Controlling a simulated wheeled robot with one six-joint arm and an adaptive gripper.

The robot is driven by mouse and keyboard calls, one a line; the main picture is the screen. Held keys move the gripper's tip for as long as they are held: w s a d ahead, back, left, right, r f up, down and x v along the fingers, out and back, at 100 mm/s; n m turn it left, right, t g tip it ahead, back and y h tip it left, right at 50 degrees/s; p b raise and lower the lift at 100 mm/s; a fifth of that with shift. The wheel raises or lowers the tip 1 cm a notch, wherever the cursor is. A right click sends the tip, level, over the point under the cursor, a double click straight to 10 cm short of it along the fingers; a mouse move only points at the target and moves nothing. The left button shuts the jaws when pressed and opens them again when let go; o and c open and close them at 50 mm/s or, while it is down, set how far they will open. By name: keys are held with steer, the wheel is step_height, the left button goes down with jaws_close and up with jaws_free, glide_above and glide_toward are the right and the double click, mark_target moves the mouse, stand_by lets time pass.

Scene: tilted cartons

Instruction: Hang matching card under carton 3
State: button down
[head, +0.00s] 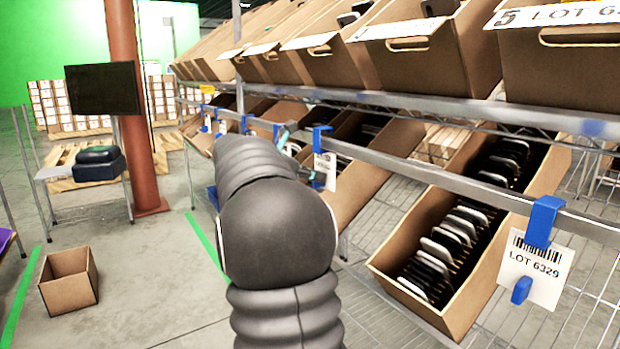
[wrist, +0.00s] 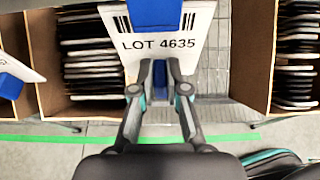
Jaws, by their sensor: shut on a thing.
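My gripper (wrist: 160,90) is shut on the blue tab (wrist: 160,73) of a white card (wrist: 158,43) marked LOT 4635. A blue hook (wrist: 155,12) tops this card. In the head view the card (head: 325,172) and its hook (head: 320,138) are at the lower rail (head: 410,172), beyond my arm; I cannot tell whether the hook rests on the rail. My gripper is mostly hidden there. Upper cartons carry label strips; the near right carton (head: 560,75) reads 5, LOT 62 and a cut-off part. Carton 3's label is not legible.
A card reading LOT 6329 (head: 535,270) hangs from the rail at right, before a tilted lower carton (head: 405,225) of dark flat items. Another card (wrist: 25,62) is close at left in the wrist view. An empty box (head: 68,281) stands on the floor at left.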

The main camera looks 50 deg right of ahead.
steer(key=shift+s+d, duration=0.15)
steer(key=shift+d, duration=0.3)
steer(key=shift+f+b, duration=0.3)
steer(key=shift+f, duration=0.4)
steer(key=shift+f, duration=0.1)
steer(key=c, duration=1.1)
jaws_free()
steer(key=shift+a, duration=0.1)
steer(key=v, duration=1.2)
